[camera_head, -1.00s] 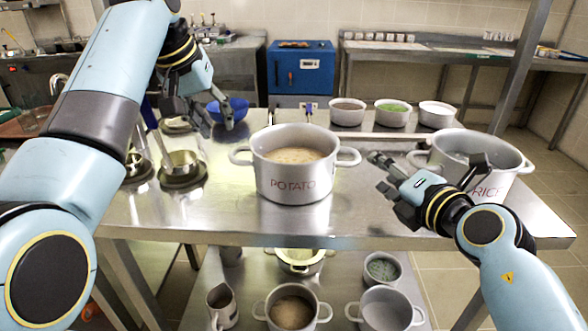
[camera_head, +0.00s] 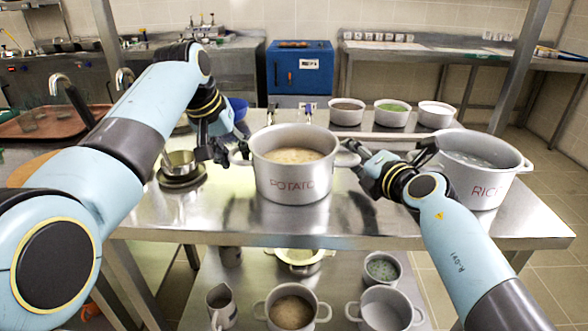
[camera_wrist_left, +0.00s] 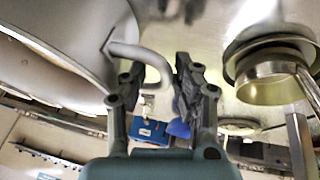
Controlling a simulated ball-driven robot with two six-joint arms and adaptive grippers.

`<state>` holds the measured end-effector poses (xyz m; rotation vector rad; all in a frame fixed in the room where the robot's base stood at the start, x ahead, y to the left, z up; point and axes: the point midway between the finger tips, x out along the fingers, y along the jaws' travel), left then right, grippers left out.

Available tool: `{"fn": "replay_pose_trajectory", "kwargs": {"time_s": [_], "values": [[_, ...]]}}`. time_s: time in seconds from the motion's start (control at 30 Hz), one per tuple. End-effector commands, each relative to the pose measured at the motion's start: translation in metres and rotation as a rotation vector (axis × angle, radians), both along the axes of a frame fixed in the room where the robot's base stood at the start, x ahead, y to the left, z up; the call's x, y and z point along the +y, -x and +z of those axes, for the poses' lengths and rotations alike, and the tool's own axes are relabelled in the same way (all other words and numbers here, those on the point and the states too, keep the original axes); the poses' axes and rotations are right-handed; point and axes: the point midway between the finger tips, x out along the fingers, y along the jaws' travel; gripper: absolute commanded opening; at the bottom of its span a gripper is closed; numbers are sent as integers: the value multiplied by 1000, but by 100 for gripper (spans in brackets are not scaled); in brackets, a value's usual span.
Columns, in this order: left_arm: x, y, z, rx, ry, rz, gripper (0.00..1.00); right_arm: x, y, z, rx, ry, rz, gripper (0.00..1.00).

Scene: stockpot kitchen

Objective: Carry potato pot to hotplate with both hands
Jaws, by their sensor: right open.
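The silver potato pot (camera_head: 292,190) stands upright on the steel table, with pale contents and a red POTATO label. My left gripper (camera_head: 226,153) is at its left handle (camera_head: 240,160). In the left wrist view the fingers (camera_wrist_left: 157,85) are spread and the bent handle (camera_wrist_left: 150,55) reaches in between them; the pot wall (camera_wrist_left: 60,30) fills the upper left. My right gripper (camera_head: 358,158) is open at the pot's right handle (camera_head: 346,158), which its fingers partly hide. I cannot make out a hotplate.
The rice pot (camera_head: 485,180) stands close to the right of my right gripper. Small pans (camera_head: 181,170) are left of my left gripper, with a blue bowl (camera_head: 238,105) behind it. Several bowls (camera_head: 393,113) line the back. More pots (camera_head: 292,308) stand on the lower shelf.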

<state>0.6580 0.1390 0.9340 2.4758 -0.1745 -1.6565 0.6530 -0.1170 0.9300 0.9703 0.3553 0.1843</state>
Motion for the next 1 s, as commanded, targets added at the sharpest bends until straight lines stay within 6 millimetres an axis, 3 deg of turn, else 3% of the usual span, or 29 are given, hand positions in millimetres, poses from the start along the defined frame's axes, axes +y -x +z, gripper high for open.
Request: {"fn": "replay_pose_trajectory", "kwargs": {"time_s": [0.43, 0.67, 0.8, 1.0], "values": [[-2, -3, -9, 0, 0, 0, 30, 3, -8, -2, 1, 0, -1, 47], [-2, -3, -9, 0, 1, 0, 0, 3, -8, -2, 1, 0, -1, 17], [-3, -3, -8, -1, 2, -1, 0, 3, -8, -2, 0, 0, 0, 0], [-3, -4, -7, -2, 3, -1, 0, 3, -8, -1, 0, 0, 0, 0]]}}
